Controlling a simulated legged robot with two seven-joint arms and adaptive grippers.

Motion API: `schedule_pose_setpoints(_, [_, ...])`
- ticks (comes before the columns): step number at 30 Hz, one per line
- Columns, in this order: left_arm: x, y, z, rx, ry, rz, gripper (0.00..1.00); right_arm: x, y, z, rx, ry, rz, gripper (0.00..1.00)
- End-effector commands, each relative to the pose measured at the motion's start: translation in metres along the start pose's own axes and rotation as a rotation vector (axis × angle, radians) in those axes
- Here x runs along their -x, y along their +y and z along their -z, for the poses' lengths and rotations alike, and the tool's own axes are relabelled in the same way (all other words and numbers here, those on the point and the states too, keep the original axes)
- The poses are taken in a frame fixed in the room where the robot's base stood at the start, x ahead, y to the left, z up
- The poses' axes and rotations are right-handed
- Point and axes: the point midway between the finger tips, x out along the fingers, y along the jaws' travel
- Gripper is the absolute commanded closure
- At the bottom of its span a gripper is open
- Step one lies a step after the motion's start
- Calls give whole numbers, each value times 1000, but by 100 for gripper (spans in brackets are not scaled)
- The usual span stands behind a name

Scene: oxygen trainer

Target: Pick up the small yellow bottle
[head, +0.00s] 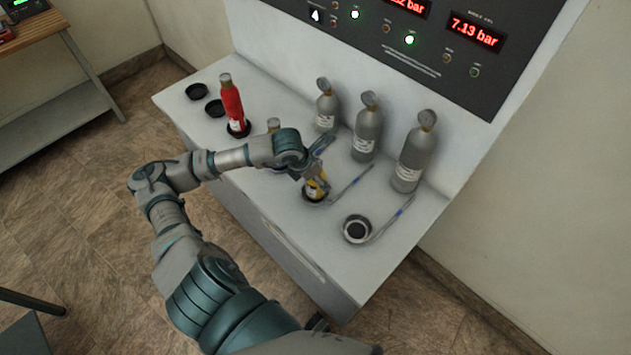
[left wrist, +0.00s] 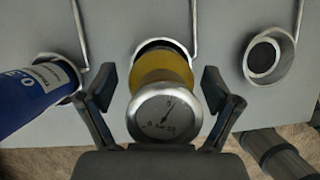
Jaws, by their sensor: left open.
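The small yellow bottle (head: 318,190) stands in a holder on the white bench, partly hidden by my left gripper (head: 312,168) in the head view. In the left wrist view the yellow bottle (left wrist: 163,66) has a round gauge (left wrist: 165,117) at its top, nearest the camera. My left gripper (left wrist: 158,80) is open, with one finger on each side of the bottle. A gap shows between each finger and the bottle in that view. My right gripper is in neither view.
A blue bottle (left wrist: 38,95) stands left of the yellow one. A red bottle (head: 232,107) is farther left on the bench. An empty holder (head: 357,229) is on the right. Three grey bottles (head: 411,160) stand behind, below the panel (head: 440,50).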

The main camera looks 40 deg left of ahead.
Motion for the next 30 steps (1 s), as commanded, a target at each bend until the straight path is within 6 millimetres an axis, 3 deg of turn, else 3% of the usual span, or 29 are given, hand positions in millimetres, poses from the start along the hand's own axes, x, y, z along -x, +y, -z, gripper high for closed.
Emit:
schedule_pose_setpoints(4, [0,0,0,0,0,0,13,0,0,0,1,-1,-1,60])
schedule_pose_setpoints(12, [0,0,0,0,1,0,80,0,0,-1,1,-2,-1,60])
schedule_pose_setpoints(14, [0,0,0,0,1,0,93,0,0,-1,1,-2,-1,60])
schedule_pose_setpoints(23, [3,1,-2,0,-2,-1,93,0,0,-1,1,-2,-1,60])
schedule_pose_setpoints(30, [23,1,-10,0,-5,-2,93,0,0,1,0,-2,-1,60])
